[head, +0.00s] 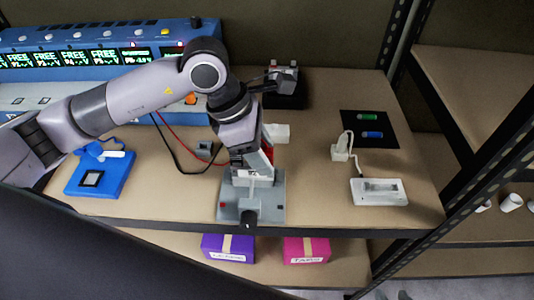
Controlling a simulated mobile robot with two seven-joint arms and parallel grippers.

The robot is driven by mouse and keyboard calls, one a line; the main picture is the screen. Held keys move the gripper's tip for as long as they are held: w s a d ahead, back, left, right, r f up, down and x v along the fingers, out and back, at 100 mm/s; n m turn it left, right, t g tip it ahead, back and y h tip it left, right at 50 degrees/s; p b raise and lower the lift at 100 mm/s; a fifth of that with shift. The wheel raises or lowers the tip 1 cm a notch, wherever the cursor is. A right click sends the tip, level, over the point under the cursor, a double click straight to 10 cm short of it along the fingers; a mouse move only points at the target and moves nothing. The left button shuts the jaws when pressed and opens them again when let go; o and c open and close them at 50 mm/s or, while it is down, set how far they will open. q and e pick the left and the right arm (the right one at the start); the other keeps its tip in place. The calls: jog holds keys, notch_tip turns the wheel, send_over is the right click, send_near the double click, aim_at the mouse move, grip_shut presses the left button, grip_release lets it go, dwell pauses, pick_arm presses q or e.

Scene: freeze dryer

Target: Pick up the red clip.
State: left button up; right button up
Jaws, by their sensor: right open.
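My left gripper (256,168) reaches in from the left and points down over a grey stand (235,198) near the shelf's front edge. Its fingers are small and partly covered by the arm, so I cannot tell whether they are open or shut. A red wire (187,147) and a black wire (172,155) run from the blue instrument toward the gripper. A red part (268,152) shows just beside the gripper, partly hidden; I cannot tell whether it is the red clip. My right gripper is not in view.
A blue multi-channel instrument (105,65) stands at the back left. A blue device (112,178) sits at the left. A black block with terminals (287,88) is behind. A black mat (378,146) and a white power strip (362,198) lie right. Purple (215,245) and pink boxes (293,249) sit below.

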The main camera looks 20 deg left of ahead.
pick_arm(q)
grip_shut()
notch_tip(320, 180, up, 20)
dwell(0.6)
jog(key=shift+f, duration=0.1)
